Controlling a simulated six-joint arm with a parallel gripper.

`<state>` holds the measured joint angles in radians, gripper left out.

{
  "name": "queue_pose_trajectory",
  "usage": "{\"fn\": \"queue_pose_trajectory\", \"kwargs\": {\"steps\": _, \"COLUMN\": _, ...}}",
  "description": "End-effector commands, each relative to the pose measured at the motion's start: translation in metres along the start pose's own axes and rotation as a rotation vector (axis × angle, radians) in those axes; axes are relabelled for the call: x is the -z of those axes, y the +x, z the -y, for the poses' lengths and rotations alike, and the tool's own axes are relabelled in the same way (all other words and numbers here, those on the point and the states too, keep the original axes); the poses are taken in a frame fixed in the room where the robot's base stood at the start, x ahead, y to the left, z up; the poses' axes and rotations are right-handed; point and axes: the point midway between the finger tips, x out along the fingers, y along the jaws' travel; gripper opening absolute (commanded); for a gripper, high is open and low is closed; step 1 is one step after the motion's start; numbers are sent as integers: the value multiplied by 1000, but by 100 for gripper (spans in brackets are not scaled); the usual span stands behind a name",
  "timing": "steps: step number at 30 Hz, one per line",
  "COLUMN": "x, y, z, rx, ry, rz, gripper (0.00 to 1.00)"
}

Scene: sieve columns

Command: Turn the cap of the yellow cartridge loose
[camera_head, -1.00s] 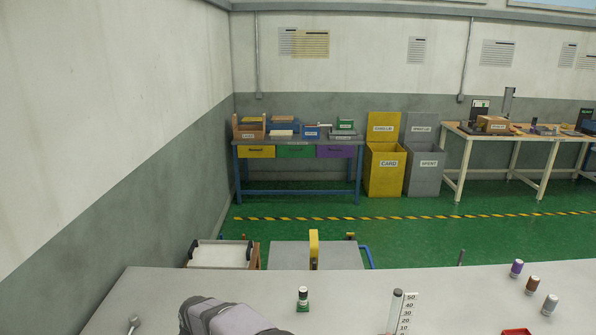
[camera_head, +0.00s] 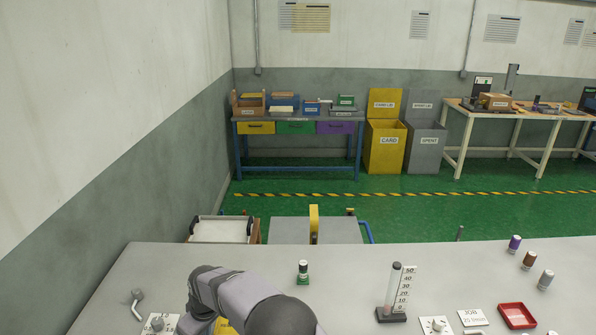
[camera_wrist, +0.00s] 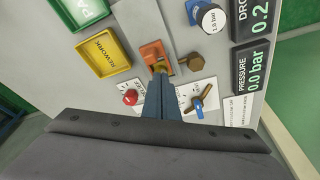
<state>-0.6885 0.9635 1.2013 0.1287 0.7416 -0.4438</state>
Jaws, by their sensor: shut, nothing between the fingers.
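In the wrist view my gripper (camera_wrist: 160,74) points down with its fingers together, empty. Its tips are over or at an orange-brown block (camera_wrist: 152,50). A small yellowish part shows right at the tips; I cannot tell whether they touch it or whether it belongs to the yellow cartridge. No yellow cartridge or cap can be made out for certain. A brown knob-like piece (camera_wrist: 190,63) lies just right of the tips. In the head view my arm hides this area, and my gripper is not visible there.
A yellow REWORK tray (camera_wrist: 83,62) and a green tray (camera_wrist: 63,21) lie left of the gripper. A red knob (camera_wrist: 130,97), a blue-handled valve (camera_wrist: 198,108) and pressure displays (camera_wrist: 252,72) are near. A scaled column (camera_head: 393,290) and red tray (camera_head: 517,316) stand right.

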Motion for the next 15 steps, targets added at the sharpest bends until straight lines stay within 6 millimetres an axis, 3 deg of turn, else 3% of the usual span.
{"fn": "queue_pose_trajectory", "kwargs": {"steps": 8, "x": 1, "y": -6, "z": 0, "rx": 1, "ry": 0, "rz": 2, "gripper": 0}}
{"fn": "queue_pose_trajectory", "kwargs": {"steps": 15, "x": 6, "y": -29, "z": 0, "rx": 1, "ry": 0, "rz": 3, "gripper": 0}}
